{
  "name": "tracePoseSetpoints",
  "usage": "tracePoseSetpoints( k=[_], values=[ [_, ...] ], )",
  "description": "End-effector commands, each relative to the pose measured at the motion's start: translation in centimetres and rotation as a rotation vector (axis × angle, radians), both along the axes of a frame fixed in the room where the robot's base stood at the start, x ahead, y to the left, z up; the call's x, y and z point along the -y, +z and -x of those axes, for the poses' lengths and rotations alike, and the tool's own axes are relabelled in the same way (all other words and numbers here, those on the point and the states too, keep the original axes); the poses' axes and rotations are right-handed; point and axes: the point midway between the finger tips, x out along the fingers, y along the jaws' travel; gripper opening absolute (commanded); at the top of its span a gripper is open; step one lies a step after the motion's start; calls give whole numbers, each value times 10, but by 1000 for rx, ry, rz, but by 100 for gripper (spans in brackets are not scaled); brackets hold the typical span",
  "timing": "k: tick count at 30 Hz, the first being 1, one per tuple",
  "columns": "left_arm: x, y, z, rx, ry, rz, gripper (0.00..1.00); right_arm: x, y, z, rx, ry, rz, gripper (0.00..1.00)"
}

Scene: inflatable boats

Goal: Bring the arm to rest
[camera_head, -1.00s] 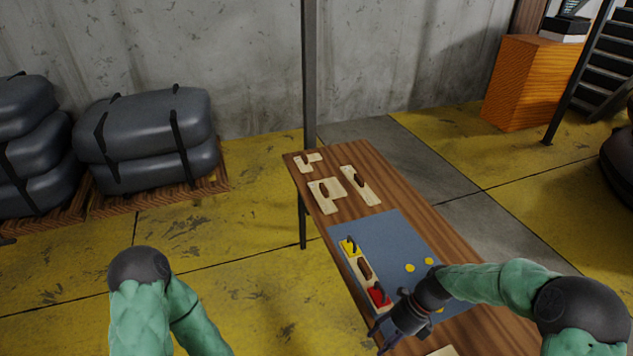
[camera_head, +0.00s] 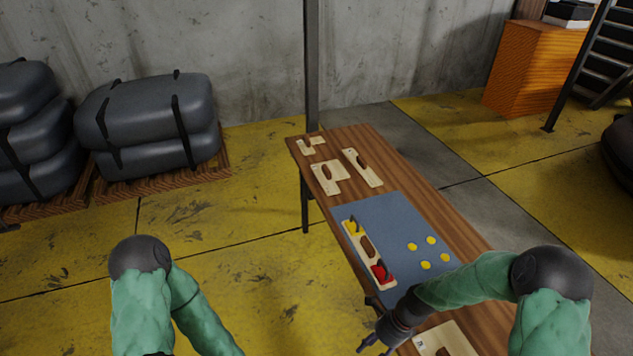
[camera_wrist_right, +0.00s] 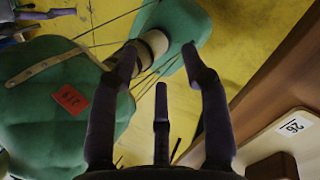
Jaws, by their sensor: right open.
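My right gripper (camera_head: 374,343) is open and empty at the left edge of the table (camera_head: 478,237), near its front end. In the right wrist view my right gripper (camera_wrist_right: 160,65) shows its spread dark fingers, with nothing held between them. My right arm (camera_head: 465,283) reaches in from the right over the front of the table. My left arm (camera_head: 150,308) is bent at the lower left, off the table. Its gripper is outside the head view. Dark finger-like parts at the top left of the wrist view may belong to it, but their state is unclear.
A blue-grey mat (camera_head: 385,215) holds several yellow discs (camera_head: 430,240) and a narrow board (camera_head: 366,255) with yellow and red pieces. Pale boards with brown handles (camera_head: 362,167) lie at the far end. Another board (camera_head: 455,340) lies beside my right gripper. Yellow floor left of the table is clear.

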Motion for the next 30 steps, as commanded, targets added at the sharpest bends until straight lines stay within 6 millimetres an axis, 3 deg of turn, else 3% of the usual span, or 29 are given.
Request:
tracePoseSetpoints(
  k=[3, 15, 24, 30],
  values=[
    [0, -10, 0, 0, 0, 0, 40, -9, -34, 15, 122, 235, -8, 47],
    [0, -34, 0, -1, 0, 0, 40, -36, -112, 64, 545, 1062, -25, 47],
    [0, -46, 0, -1, 0, 0, 40, -51, -139, 93, 779, 1558, -26, 47],
    [0, -47, 0, -1, 0, 0, 40, -53, -142, 96, 806, 1615, -25, 47]
  ],
)
